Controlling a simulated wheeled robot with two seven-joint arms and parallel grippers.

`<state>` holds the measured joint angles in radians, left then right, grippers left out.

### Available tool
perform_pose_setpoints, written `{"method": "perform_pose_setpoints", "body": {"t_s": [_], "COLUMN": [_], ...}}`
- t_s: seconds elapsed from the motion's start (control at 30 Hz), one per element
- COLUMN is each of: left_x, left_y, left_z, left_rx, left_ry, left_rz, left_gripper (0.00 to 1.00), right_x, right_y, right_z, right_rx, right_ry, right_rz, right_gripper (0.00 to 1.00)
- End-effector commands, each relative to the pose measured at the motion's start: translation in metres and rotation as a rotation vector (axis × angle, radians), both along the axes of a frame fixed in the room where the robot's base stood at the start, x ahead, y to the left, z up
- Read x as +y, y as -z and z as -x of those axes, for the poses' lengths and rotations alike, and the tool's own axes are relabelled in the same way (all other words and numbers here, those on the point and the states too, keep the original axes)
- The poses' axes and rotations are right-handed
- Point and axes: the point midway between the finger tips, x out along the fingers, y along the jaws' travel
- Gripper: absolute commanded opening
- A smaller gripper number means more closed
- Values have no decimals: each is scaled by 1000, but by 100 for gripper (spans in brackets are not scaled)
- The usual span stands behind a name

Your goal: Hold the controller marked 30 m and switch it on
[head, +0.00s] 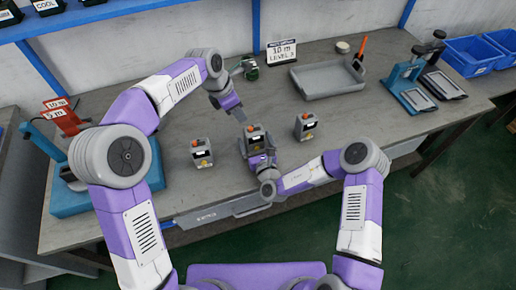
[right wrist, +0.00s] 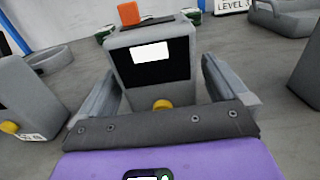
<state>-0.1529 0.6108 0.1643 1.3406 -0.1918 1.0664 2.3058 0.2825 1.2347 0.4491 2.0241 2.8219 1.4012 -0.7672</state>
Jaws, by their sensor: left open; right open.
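Three grey controllers stand upright on the bench: a left one (head: 202,153), a middle one (head: 257,133) and a right one (head: 306,125). In the head view their markings are too small to read. My right gripper (head: 258,155) is open at the middle controller, its fingers on either side of it. In the right wrist view that controller (right wrist: 150,65) shows a dark face, a blank-looking white label, a yellow knob (right wrist: 162,104) and an orange switch (right wrist: 128,13) on top. My left gripper (head: 239,113) is open and empty, just behind and left of the middle controller.
A sign reading 10 m LEVEL 3 (head: 282,51) stands at the back. A grey tray (head: 327,80) lies to its right. Blue presses stand at the right (head: 410,88) and left (head: 75,195).

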Motion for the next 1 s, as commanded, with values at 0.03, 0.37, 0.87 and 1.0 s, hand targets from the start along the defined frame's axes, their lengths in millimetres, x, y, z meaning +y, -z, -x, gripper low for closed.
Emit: {"method": "perform_pose_setpoints", "body": {"t_s": [0.03,0.37,0.87,1.0], "left_x": [0,0,0,0], "left_y": [0,0,0,0], "left_z": [0,0,0,0], "left_rx": [0,0,0,0], "left_ry": [0,0,0,0], "left_rz": [0,0,0,1], "left_gripper": [43,43,43,33], "right_x": [2,8,8,8], "right_y": [-1,0,0,0], "right_z": [-7,-27,-27,-27], "right_rx": [-3,0,0,0], "right_ry": [1,-1,-1,-1], "right_rz": [-1,-2,-2,-2], "right_gripper": [100,100,54,42]}}
